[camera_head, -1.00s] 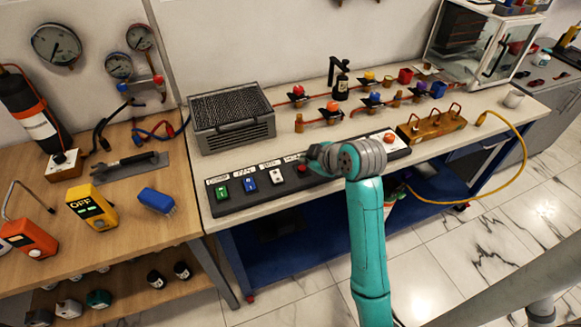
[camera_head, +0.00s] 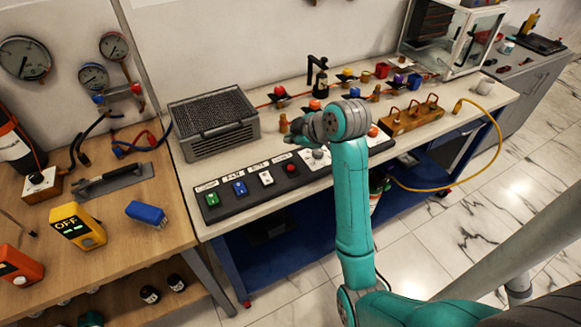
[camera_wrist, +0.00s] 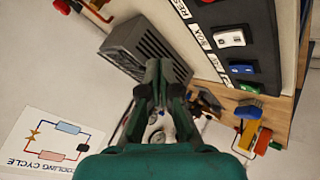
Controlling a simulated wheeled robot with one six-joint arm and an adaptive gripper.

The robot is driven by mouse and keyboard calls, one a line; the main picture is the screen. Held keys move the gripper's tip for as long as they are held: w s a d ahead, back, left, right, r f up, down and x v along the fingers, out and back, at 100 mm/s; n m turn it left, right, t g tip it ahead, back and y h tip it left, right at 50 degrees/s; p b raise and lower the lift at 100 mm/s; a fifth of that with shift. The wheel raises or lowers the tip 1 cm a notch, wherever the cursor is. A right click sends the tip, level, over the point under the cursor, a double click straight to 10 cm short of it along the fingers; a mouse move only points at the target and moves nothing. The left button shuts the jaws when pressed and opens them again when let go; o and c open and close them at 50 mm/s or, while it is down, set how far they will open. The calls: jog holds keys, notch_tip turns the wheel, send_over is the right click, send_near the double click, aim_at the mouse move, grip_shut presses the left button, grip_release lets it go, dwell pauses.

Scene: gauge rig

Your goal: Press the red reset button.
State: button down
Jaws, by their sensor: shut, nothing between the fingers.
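The red button (camera_head: 291,168) sits on a dark button panel (camera_head: 230,208) along the bench's front edge, right of the white button. It shows no cover. In the wrist view only a sliver of the red button (camera_wrist: 207,2) shows at the top edge, beside a label beginning "RESE". My gripper (camera_head: 289,138) is behind the panel's row of buttons in the head view, apart from the red button; its fingers are small there. In the wrist view my gripper (camera_wrist: 159,66) has its fingers together and empty, pointing toward the wall and the grey grille box, not at the button.
Green (camera_head: 212,199), blue (camera_head: 239,187) and white (camera_head: 266,178) buttons stand left of the red one. A knob (camera_head: 317,154) and an orange-red button (camera_head: 373,131) are to its right. A grey grille box (camera_head: 213,125) and valve pipes stand behind.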

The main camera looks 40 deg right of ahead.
aim_at(292, 169)
jog(key=shift+f, duration=4)
jog(key=shift+f, duration=0.15)
jog(key=shift+f, duration=0.3)
jog(key=shift+f, duration=0.45)
jog(key=shift+r, duration=0.9)
jog(key=shift+r, duration=0.1)
jog(key=shift+r, duration=2.4)
